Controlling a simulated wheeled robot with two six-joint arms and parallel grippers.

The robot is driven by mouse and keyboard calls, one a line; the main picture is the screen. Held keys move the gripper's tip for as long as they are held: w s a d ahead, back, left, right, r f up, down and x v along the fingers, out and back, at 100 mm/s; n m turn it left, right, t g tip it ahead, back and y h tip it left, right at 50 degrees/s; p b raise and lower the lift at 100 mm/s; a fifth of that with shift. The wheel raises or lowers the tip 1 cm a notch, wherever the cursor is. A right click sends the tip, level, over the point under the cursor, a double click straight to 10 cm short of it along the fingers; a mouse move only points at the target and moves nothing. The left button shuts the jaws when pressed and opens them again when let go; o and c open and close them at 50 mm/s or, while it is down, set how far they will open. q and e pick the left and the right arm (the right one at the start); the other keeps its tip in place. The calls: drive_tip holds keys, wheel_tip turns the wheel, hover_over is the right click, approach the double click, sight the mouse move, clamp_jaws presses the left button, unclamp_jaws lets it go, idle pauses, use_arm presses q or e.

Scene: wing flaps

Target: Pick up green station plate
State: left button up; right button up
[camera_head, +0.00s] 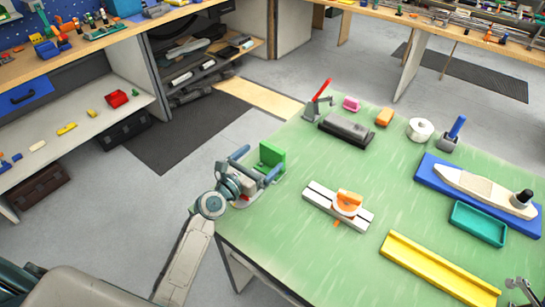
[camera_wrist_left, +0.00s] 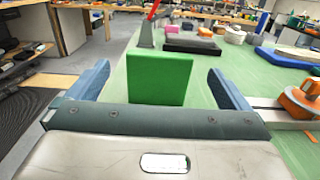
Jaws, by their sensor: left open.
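The green station plate (camera_head: 271,155) stands upright near the left edge of the green-topped table (camera_head: 300,244). My left gripper (camera_head: 257,165) is open at that edge, its two blue-grey fingers pointing towards the plate. In the left wrist view, the plate (camera_wrist_left: 160,78) stands between the two spread fingers, with a gap on each side. Neither finger appears to touch it. I do not make out my right gripper.
A clamp with a red handle (camera_head: 318,98) and a dark block (camera_head: 346,130) stand behind the plate. A grey rail with an orange part (camera_head: 347,204) lies to the right. A yellow channel (camera_head: 440,268), a teal tray (camera_head: 478,223) and a blue board (camera_head: 434,177) lie further right.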

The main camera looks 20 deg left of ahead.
sight(270, 150)
use_arm(q)
drive_tip(key=x, duration=0.6)
drive_tip(key=shift+w, duration=0.15)
drive_tip(key=shift+c, duration=1.3)
drive_tip(key=c, duration=0.7)
